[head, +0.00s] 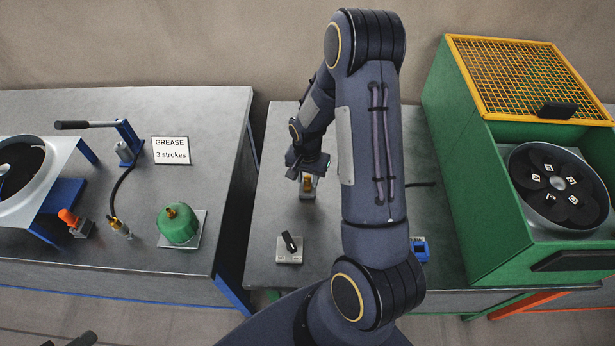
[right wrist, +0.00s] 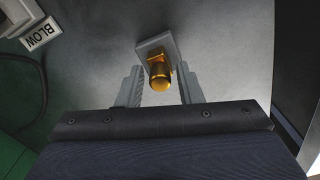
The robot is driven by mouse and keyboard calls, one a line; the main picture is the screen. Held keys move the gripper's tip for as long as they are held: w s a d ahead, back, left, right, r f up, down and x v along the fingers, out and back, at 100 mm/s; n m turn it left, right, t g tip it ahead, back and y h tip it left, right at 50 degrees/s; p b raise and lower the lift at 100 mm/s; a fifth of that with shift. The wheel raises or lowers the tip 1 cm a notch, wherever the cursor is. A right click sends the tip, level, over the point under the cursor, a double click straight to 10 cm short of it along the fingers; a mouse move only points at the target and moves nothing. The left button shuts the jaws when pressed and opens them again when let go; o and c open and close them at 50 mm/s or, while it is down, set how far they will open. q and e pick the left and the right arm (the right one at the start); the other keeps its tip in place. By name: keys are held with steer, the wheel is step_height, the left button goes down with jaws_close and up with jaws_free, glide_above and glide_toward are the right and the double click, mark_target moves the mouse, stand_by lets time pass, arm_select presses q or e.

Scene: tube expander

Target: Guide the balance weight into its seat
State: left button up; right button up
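A small brass cylinder (head: 307,184), which I take to be the balance weight, stands on a small grey plate on the middle table. The cylinder (right wrist: 159,76) and its plate also show in the right wrist view. My right gripper (head: 308,172) is over it, pointing down. In the right wrist view my right gripper (right wrist: 160,88) is open, one finger on each side of the cylinder, with a visible gap on both sides. In the green machine, a round rotor (head: 552,190) bears several dark discs and pale marks; no seat can be made out.
The green machine (head: 455,170) with a raised yellow mesh guard (head: 530,78) stands right of the table. A black-levered switch (head: 289,246) and a blue device (head: 419,249) are nearer the front. The left bench holds a green grease pot (head: 178,225) and a hand pump (head: 126,140).

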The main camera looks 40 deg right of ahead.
steer(key=shift+r+p, duration=0.75)
steer(key=shift+r, duration=0.7)
steer(key=shift+r, duration=0.2)
steer(key=o, duration=0.6)
steer(key=shift+c, duration=0.2)
steer(key=o, duration=0.9)
